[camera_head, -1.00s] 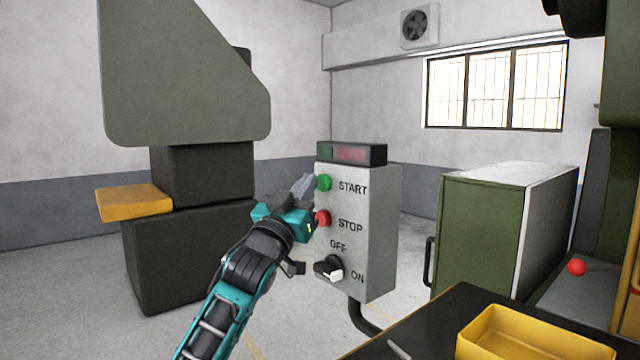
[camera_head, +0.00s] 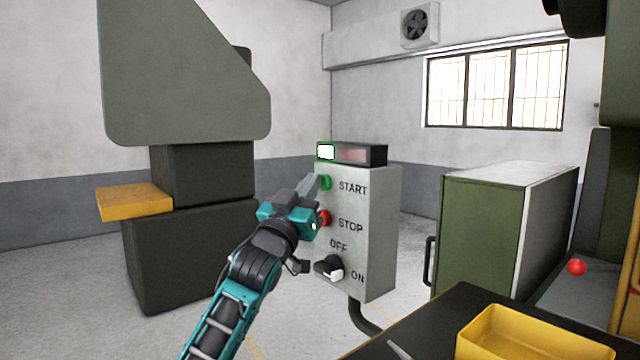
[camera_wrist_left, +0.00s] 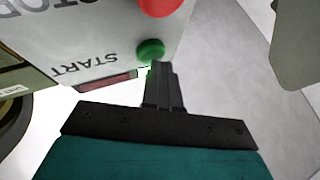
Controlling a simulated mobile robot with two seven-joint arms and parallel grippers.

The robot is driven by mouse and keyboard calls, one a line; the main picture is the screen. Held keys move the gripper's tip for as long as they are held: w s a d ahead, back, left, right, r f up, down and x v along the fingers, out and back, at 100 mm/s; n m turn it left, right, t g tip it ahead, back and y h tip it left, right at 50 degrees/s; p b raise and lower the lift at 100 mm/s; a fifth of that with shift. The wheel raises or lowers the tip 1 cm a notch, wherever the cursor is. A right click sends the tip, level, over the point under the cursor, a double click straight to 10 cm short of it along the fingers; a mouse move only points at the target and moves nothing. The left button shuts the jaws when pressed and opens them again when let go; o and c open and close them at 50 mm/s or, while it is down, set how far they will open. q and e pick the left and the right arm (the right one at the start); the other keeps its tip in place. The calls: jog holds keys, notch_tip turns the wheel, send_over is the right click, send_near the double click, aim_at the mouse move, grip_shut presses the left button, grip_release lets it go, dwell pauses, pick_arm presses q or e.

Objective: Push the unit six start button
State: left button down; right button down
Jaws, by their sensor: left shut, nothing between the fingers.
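The grey control box (camera_head: 370,215) stands in the middle of the head view. Its green START button (camera_head: 326,183) is at the upper left of the face, above the red STOP button (camera_head: 324,218) and the black OFF/ON knob (camera_head: 329,268). My left gripper (camera_head: 313,184) is shut and empty, its tips at the START button. In the left wrist view the fingertips (camera_wrist_left: 160,66) appear at the edge of the green button (camera_wrist_left: 151,49). The indicator (camera_head: 326,152) on top of the box is lit bright white-green. The red display (camera_head: 354,155) beside it is dim. My right gripper is not in view.
A black table (camera_head: 440,322) with a yellow tray (camera_head: 535,335) is at the lower right. A green cabinet (camera_head: 480,235) stands behind the box to the right. A large grey-green machine (camera_head: 185,75) with a yellow ledge (camera_head: 134,201) stands at left. Floor between is open.

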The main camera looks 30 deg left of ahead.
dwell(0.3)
pick_arm(q)
jog(key=shift+s+a, duration=0.3)
jog(key=shift+s, duration=0.5)
jog(key=s, duration=0.1)
jog(key=s+a, duration=0.1)
jog(key=s, duration=0.1)
jog(key=s+a+p, duration=0.1)
jog(key=shift+s, duration=0.3)
dwell(0.7)
